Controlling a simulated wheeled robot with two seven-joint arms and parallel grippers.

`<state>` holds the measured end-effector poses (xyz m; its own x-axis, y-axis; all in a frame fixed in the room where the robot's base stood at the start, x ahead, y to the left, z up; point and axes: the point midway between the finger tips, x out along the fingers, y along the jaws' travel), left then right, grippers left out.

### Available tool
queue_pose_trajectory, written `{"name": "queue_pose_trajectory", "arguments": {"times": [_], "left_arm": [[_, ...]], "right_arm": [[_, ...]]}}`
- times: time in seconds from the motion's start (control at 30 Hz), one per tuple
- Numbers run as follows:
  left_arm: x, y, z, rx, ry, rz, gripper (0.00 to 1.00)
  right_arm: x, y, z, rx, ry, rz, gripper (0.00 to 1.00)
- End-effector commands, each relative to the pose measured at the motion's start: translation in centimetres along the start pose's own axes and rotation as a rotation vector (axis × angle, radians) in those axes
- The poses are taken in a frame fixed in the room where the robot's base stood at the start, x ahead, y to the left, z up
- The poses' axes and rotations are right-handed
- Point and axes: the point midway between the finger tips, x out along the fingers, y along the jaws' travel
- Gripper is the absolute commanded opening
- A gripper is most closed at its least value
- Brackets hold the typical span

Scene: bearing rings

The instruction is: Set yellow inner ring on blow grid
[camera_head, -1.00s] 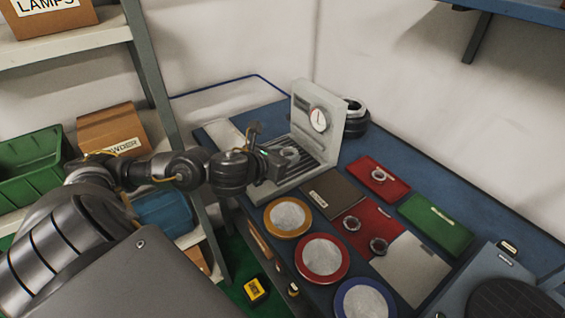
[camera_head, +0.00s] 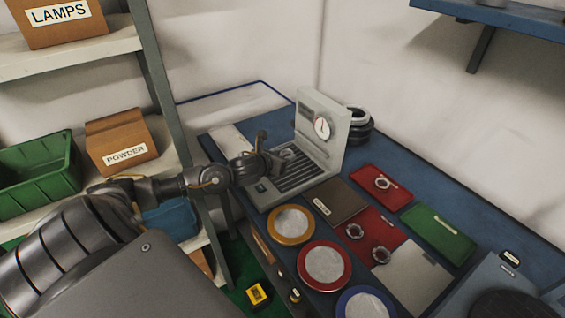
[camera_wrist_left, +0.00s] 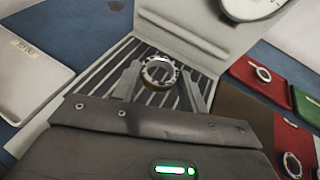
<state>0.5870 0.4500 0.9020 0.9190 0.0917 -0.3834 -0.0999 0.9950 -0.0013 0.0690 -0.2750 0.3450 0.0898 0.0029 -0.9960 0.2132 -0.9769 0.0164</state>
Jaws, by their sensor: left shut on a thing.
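The blow grid (camera_head: 302,177) is a set of dark slats in a pale grey stand with a round dial. It also shows in the left wrist view (camera_wrist_left: 104,84). My left gripper (camera_head: 283,158) is over the back left part of the grid. In the left wrist view its two fingers (camera_wrist_left: 160,86) are shut on a metallic bearing ring (camera_wrist_left: 147,81), with slats visible behind it. No yellow shows clearly on the ring. I cannot tell whether the ring touches the slats. My right gripper is not in view.
Other rings lie on a red tray (camera_head: 367,172) and a dark red mat (camera_head: 376,225). Orange-, red- and blue-rimmed round dishes line the front edge. A green tray (camera_head: 440,232) is at right. The stand's upright panel (camera_head: 326,110) rises behind the grid.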

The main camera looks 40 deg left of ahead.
Motion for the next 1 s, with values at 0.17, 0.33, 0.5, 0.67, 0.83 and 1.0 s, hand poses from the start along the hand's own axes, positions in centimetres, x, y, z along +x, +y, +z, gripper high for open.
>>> {"name": "queue_pose_trajectory", "arguments": {"times": [0.17, 0.33, 0.5, 0.67, 0.83, 1.0], "left_arm": [[0.6, 0.3, -0.3, 0.001, -0.001, 0.000, 0.19], [1.4, 0.5, -1.2, -0.002, 0.003, -0.001, 0.19], [2.2, 0.6, -3.2, -0.001, 0.001, 0.000, 0.19], [2.4, 0.6, -3.5, 0.001, -0.001, 0.000, 0.19], [2.4, 0.6, -3.6, 0.001, -0.001, 0.000, 0.19], [2.5, 0.6, -3.9, 0.002, 0.000, 0.000, 0.49]], "right_arm": [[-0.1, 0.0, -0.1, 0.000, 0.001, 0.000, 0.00], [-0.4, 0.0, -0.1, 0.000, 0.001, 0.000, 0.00], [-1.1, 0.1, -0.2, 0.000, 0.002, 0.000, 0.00], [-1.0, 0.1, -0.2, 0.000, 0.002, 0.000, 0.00], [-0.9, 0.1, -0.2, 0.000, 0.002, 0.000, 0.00], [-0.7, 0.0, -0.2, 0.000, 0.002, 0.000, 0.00]]}}
